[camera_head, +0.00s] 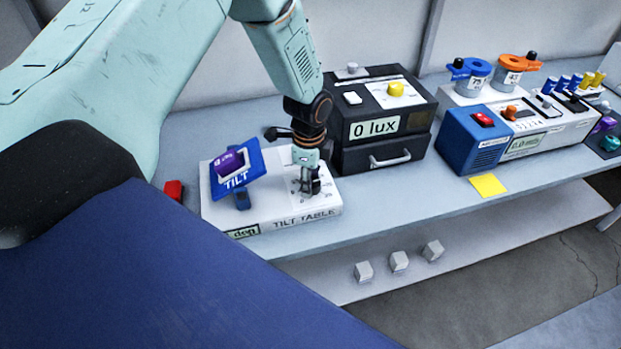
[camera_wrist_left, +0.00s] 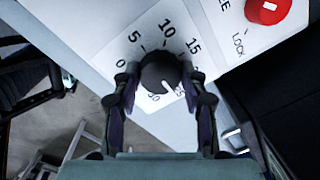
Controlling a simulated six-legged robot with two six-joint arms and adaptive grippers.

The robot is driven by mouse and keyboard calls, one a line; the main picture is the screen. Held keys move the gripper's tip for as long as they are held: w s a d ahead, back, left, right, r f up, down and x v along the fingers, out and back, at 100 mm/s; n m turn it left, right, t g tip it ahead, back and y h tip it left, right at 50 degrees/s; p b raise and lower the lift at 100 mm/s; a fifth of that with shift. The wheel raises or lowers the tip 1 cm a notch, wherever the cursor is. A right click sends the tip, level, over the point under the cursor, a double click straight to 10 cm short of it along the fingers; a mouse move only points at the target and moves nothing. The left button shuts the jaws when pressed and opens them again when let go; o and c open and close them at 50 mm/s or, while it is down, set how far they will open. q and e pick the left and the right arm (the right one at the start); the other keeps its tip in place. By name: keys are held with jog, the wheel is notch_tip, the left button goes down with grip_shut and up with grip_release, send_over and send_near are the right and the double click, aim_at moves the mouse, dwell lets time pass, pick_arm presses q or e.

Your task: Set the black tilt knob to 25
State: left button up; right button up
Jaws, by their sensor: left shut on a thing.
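The black tilt knob (camera_wrist_left: 160,72) sits on a white panel with a dial from 0 to 30. Its white pointer mark faces the lower right, between the 30 and the 25. My left gripper (camera_wrist_left: 163,88) is shut on the knob, one finger on each side, and partly covers the 20 and 25 marks. In the head view my left gripper (camera_head: 310,186) points down onto the right part of the white tilt table (camera_head: 290,226); the knob is mostly hidden there. The table's display (camera_head: 243,231) is cut off by my arm. My right gripper is not in view.
A red lock knob (camera_wrist_left: 268,10) is on the same panel. A blue tilting plate (camera_head: 236,180) carries a purple block (camera_head: 229,163). A black lux box (camera_head: 378,125) stands close behind my gripper. A blue box (camera_head: 476,141) and a yellow note (camera_head: 488,185) are to the right.

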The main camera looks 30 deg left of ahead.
pick_arm(q)
jog(key=shift+w+r, duration=0.15)
jog(key=shift+w, duration=0.1)
jog(key=o, duration=1.2)
jog(key=shift+s, duration=0.2)
jog(key=shift+c, duration=0.2)
notch_tip(320, 180, up, 12)
jog(key=shift+s+d, duration=0.15)
jog(key=shift+s, duration=0.2)
